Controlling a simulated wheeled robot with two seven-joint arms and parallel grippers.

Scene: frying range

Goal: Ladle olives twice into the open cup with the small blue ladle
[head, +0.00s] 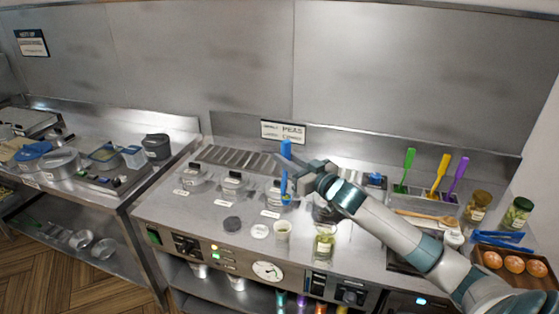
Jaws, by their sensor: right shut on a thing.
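My right gripper (291,166) is shut on the small blue ladle (286,150) and holds it upright above the counter. The ladle's lower end (284,187) is over or in a clear container (273,195) in the row of containers; I cannot tell which. A pale cup (282,231) stands open on the counter in front of that container; its contents are too small to tell. I cannot make out the olives for sure. My left gripper is not in view.
Two more containers (232,181) stand to the left. A dark disc (232,223) and a pale disc (260,231) lie left of the cup, and a jar (324,243) stands right of it. Coloured utensils, jars and a tray (483,268) are at the right.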

